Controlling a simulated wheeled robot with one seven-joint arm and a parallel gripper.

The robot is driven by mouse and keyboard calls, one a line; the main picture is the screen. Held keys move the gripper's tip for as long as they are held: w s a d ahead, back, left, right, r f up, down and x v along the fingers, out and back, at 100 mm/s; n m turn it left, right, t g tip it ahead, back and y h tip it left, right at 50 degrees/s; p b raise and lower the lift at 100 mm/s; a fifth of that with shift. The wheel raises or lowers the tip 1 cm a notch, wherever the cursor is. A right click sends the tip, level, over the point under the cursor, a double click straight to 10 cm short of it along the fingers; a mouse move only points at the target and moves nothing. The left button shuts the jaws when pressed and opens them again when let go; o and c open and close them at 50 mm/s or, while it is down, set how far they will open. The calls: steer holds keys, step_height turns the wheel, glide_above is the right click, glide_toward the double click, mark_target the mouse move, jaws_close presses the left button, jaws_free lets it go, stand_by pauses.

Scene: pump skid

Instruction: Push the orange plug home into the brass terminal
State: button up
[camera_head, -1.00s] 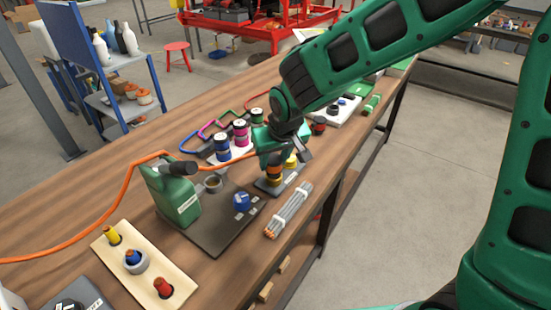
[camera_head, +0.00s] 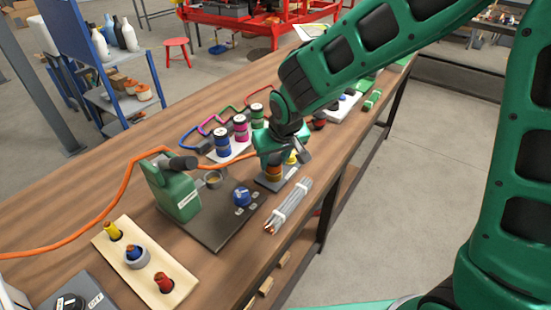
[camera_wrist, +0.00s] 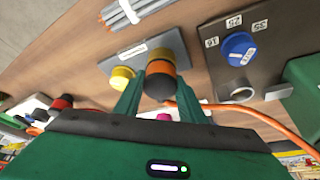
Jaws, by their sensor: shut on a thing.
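My gripper (camera_wrist: 158,98) is shut on the orange plug (camera_wrist: 161,68), which sits between its two green fingers in the wrist view. The plug shows a dark end toward the camera and an orange band beyond it. The brass terminal shows as a yellow rim (camera_wrist: 160,53) just past the orange band, in line with the plug. In the head view my gripper (camera_head: 274,158) is over the brass terminal (camera_head: 272,178), with the orange plug (camera_head: 273,168) directly above and apparently touching it. How deep the plug sits cannot be told.
The grey base plate (camera_head: 284,177) also carries a yellow-capped post (camera_wrist: 121,77). A rod bundle (camera_head: 289,206) lies at the front edge. The orange cable (camera_head: 100,220) runs left across the bench.

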steer(key=shift+f, duration=0.15)
steer(key=o, duration=1.2)
steer(key=shift+s+r, duration=0.15)
steer(key=shift+r, duration=0.4)
steer(key=v, duration=0.9)
steer(key=shift+s+d+r, duration=0.1)
steer(key=shift+s+r, duration=0.05)
steer(key=shift+r, duration=0.15)
